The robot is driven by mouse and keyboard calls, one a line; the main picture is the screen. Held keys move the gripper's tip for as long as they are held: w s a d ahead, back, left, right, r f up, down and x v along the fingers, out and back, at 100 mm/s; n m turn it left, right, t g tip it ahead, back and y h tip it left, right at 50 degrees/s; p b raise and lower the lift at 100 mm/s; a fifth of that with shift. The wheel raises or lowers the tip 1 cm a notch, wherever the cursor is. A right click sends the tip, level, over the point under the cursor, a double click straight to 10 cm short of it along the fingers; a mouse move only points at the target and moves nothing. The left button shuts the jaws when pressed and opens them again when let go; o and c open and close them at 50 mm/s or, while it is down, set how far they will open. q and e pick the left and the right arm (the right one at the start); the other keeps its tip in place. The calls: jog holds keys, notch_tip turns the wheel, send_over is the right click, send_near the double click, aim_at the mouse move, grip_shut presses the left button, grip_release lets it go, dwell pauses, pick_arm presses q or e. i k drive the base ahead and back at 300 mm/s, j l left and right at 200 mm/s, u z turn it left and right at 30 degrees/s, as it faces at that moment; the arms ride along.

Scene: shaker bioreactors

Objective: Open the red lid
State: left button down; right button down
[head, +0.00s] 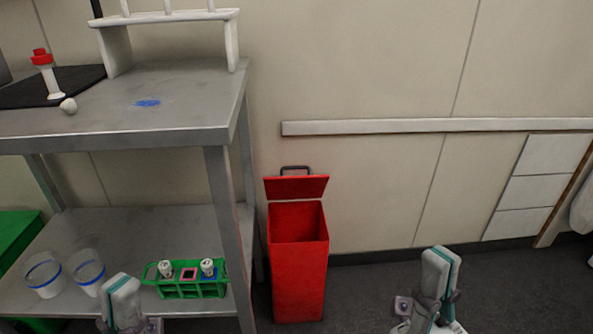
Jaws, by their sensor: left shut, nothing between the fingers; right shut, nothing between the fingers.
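A tall red bin (298,285) stands on the floor, right of the metal table. Its red lid (297,187) is raised at the back, tilted up against the wall side, with a dark handle (296,170) at its top edge. The bin's mouth is open and its red inner walls show. My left gripper (122,290) is shut and empty, in front of the table's lower shelf. My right gripper (441,262) is shut and empty, to the right of the bin and apart from it.
The metal table (190,107) carries a white rack (165,17) and a red-capped item (46,72). Its lower shelf (140,235) holds a green rack (190,290) and two clear cups (42,275). A white rail (400,127) runs along the wall. Floor right of the bin is open.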

aim_at(309, 187)
jog(key=i+l+z, duration=0.15)
jog(key=l, duration=0.3)
jog(key=i+l+z, duration=0.15)
jog(key=l, duration=0.3)
jog(key=i+l+z, duration=0.15)
jog(key=i+l, duration=0.15)
jog(key=l, duration=0.1)
